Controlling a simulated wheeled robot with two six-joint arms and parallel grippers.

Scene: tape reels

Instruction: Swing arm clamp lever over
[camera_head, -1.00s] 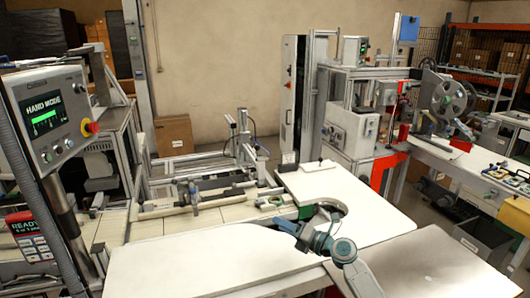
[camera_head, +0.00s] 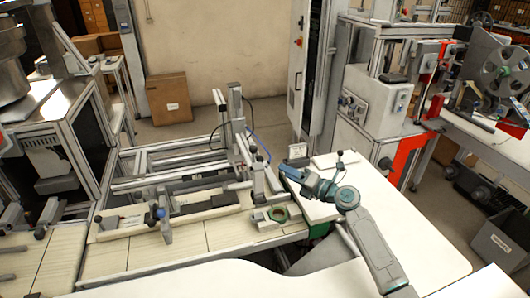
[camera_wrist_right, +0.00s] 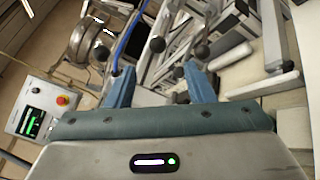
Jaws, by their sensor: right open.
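My right gripper (camera_head: 288,172) reaches from the lower right over a white board, its tips near the right end of the rail fixture (camera_head: 225,200). Its two blue fingers stand apart and empty in the right wrist view (camera_wrist_right: 159,70). A short upright lever with a black knob (camera_head: 256,156) stands on the fixture just left of the gripper, apart from it. In the wrist view, one black ball knob (camera_wrist_right: 202,47) shows just beyond the right fingertip and another knob (camera_wrist_right: 158,44) lies farther left. I cannot tell which of these is the clamp lever. My left gripper is not in view.
Upright aluminium posts (camera_head: 235,120) rise behind. The white board (camera_head: 390,215) is mostly clear apart from my arm. A tape reel machine (camera_head: 500,75) stands at the right.

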